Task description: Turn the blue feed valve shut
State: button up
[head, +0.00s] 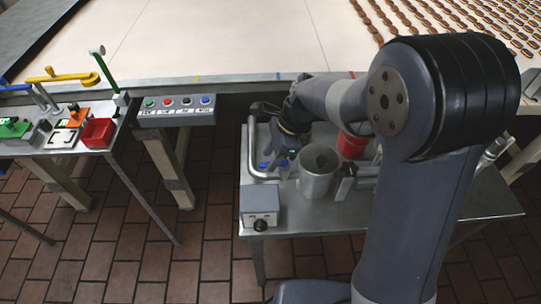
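My gripper (283,157) points down over the left part of the small steel table (330,222), beside a bent grey pipe (252,150). Small blue parts, which look like the blue feed valve (264,165), show just under and beside my gripper. The gripper and wrist hide much of the valve, so its handle's angle is not clear. The fingers are small and dark in this view. I cannot tell whether they are open, or whether they touch the valve.
An open steel cylinder (317,175) stands close to the right of my gripper. A red container (351,145) is behind it. A grey box with a black knob (260,203) sits at the table's front left. A button panel (177,110) hangs on the conveyor's edge.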

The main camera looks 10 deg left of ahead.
jog(key=shift+a+f, duration=0.15)
jog(key=shift+f, duration=0.25)
jog(key=shift+c, duration=0.2)
grip_shut()
